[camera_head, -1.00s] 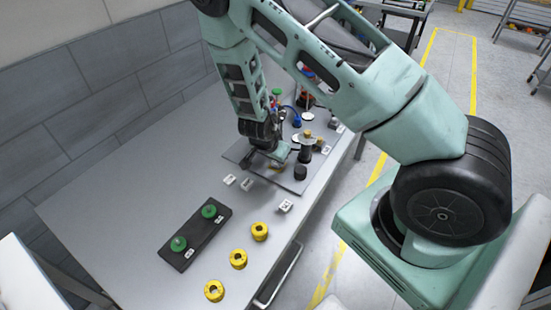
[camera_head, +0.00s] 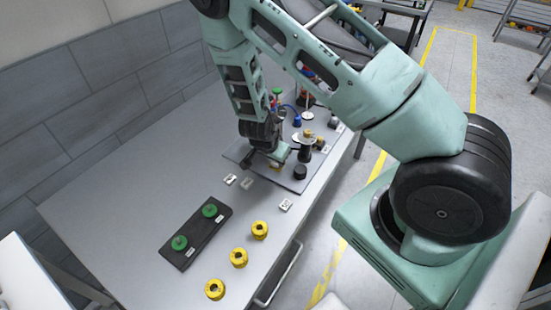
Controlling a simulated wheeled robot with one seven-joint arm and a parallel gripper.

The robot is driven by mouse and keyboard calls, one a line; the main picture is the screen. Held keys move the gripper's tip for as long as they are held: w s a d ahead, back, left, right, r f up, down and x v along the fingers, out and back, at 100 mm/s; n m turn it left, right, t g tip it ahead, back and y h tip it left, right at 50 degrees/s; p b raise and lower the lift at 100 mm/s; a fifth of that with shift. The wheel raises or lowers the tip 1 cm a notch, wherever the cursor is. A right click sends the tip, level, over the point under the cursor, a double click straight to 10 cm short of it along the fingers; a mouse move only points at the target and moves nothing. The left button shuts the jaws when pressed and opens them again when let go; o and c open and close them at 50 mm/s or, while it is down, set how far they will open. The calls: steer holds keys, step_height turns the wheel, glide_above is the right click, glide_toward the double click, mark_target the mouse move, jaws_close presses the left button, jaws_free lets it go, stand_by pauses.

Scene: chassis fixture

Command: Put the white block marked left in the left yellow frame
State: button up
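Small white blocks with dark markings lie on the grey table. One block (camera_head: 230,179) and a greyer, shaded one (camera_head: 246,183) lie close together, left of and below my gripper. Another block (camera_head: 285,204) lies apart to the right. The markings are too small to read, so I cannot tell which is marked left. The yellow pieces stand in a slanting row near the table's front edge: a far one (camera_head: 259,230), a middle one (camera_head: 239,258) and a near one (camera_head: 215,289). My gripper (camera_head: 263,165) is over the dark plate; its fingers are too small to judge.
A black base (camera_head: 196,236) with two green round parts lies left of the yellow pieces. The dark plate (camera_head: 290,183) carries a black cylinder (camera_head: 300,172) and a taller post. More coloured parts stand behind it. The left of the table is clear.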

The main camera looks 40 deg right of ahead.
steer(key=shift+f, duration=0.15)
stand_by(0.6)
steer(key=o, duration=1)
steer(key=shift+o, duration=0.2)
step_height(320, 180, up, 7)
steer(key=p, duration=0.7)
